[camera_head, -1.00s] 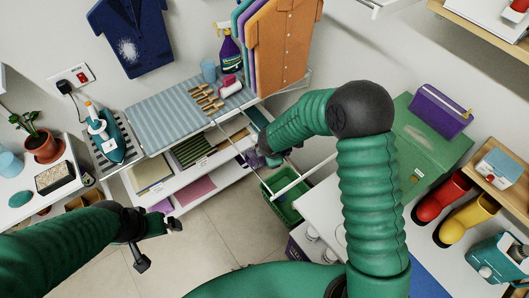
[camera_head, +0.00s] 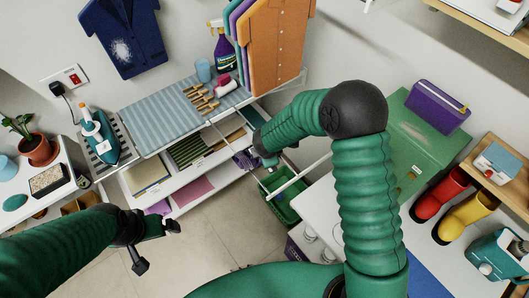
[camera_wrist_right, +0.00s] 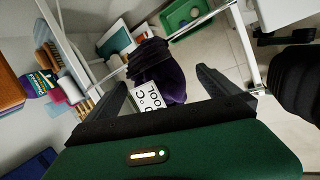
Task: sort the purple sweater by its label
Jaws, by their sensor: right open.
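The dark purple sweater (camera_wrist_right: 172,82) lies bunched between and just beyond the fingers of my right gripper (camera_wrist_right: 160,77) in the right wrist view. Its white label (camera_wrist_right: 150,97) faces the camera, with "WOOL" and a "°C" mark partly readable. The right gripper is open. In the head view the purple sweater (camera_head: 245,160) is small at the right end of the white shelf (camera_head: 190,190), just left of the right gripper (camera_head: 268,165). Whether the fingers touch it is unclear. My left gripper (camera_head: 158,245) is open and empty over the floor at lower left.
A green basket (camera_head: 284,205) stands below the right gripper, with a white rail (camera_head: 300,178) crossing above it. Folded clothes (camera_head: 190,150) lie on the shelf under the striped ironing surface (camera_head: 160,105). The tiled floor is clear in front.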

